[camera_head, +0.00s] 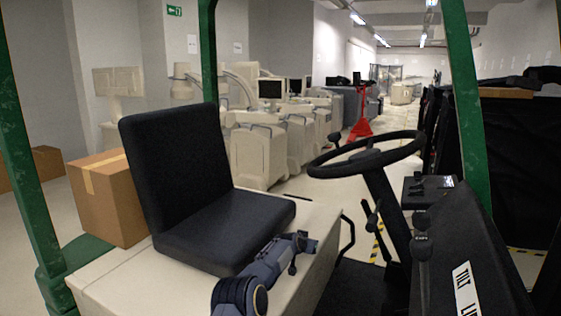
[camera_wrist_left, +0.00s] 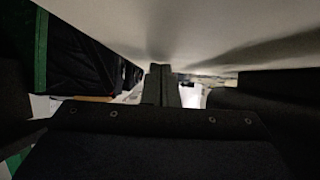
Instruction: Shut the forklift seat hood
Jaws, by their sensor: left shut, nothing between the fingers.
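The forklift seat hood (camera_head: 120,287) is the cream cover under the black seat (camera_head: 215,215). In the head view its top looks nearly level, and I see no clear gap along its edge. My left gripper (camera_head: 306,243) is at the hood's right edge, just in front of the seat cushion. In the left wrist view its fingers (camera_wrist_left: 161,84) are shut and empty, close under a broad pale surface (camera_wrist_left: 200,30). I cannot tell whether they touch it. My right gripper is in neither view.
The steering wheel (camera_head: 367,154), levers (camera_head: 373,218) and dark console (camera_head: 465,255) stand to the right. Green posts (camera_head: 27,170) frame the cab. A cardboard box (camera_head: 106,195) stands left of the seat. In the wrist view a dark bolted panel (camera_wrist_left: 155,150) lies below the fingers.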

